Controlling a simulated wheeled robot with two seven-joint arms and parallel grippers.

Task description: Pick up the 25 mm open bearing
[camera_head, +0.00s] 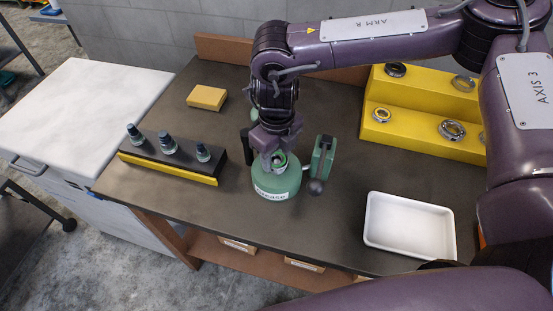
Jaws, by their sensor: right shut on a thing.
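My right gripper (278,150) points down over the green grease pot (276,188) near the middle of the table. It is shut on a small metal ring-like part (280,159), which looks like a bearing and sits at the top of the pot. The jaws hide much of this part, and its size cannot be read. Whether it rests on the pot or hangs just above it cannot be told. Other bearings stand on the yellow stepped rack (415,135) at the right, including one on the lower step (452,130). My left gripper is not in view.
A green lever press part (322,157) with a dark ball knob stands right beside the pot. A white tray (409,250) lies front right. A black and yellow holder (170,174) with three bottles stands left, a yellow box (207,98) behind it. The table's front left is clear.

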